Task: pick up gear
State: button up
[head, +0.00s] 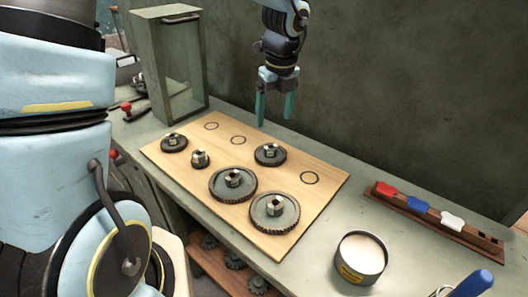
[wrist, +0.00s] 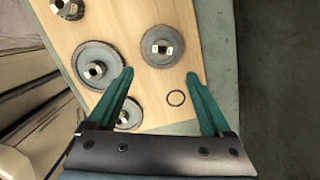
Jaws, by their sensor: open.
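Several dark toothed gears with metal hubs sit on a light wooden board. In the head view a large gear (head: 275,212) is at the front, another large gear (head: 233,184) is left of it, and a medium gear (head: 270,154) is farther back. A smaller gear (head: 174,142) is at the left, with a very small gear (head: 200,159) near it. My gripper (head: 275,108) is open and empty above the board's back edge, fingers pointing down. In the wrist view the fingers (wrist: 160,80) are spread, and a gear (wrist: 162,46) lies just beyond them. One gear (wrist: 127,115) is partly hidden by the left finger.
The board (head: 318,198) has several empty ring marks. A round tin (head: 361,257) stands at the bench's front right. A wooden rack (head: 440,220) with red, blue and white items is at the right. A glass-fronted cabinet (head: 170,65) stands back left. More gears lie on a lower shelf.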

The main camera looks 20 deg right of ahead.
aim_at(271, 152)
jog(key=f, duration=0.3)
jog(key=w+f, duration=0.1)
jog(key=f, duration=0.3)
jog(key=w+f+p, duration=0.1)
jog(key=f, duration=0.2)
jog(key=shift+w+d+f, duration=0.1)
jog(key=shift+d+f, duration=0.05)
jog(key=shift+f, duration=0.15)
jog(key=shift+c, duration=0.3)
grip_shut()
dwell(0.8)
